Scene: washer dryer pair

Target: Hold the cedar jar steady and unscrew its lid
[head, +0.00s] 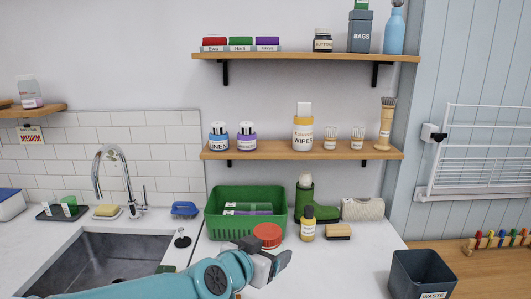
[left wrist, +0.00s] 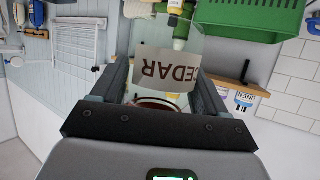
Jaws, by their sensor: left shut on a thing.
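The cedar jar shows in the left wrist view as a pale label (left wrist: 170,68) with the letters "EDAR" visible, upside down in that picture. Its red lid (head: 267,234) shows in the head view just beyond my left gripper, in front of the green basket. My left gripper (head: 268,254) is shut on the jar, with one finger on each side of it in the left wrist view (left wrist: 162,88). In the head view the gripper hides most of the jar body, and I cannot tell whether the jar touches the counter. My right gripper is not in view.
A green basket (head: 218,226) stands behind the jar. The sink (head: 95,265) is at left, a waste bin (head: 420,275) at right. The counter (head: 360,260) between jar and bin is clear.

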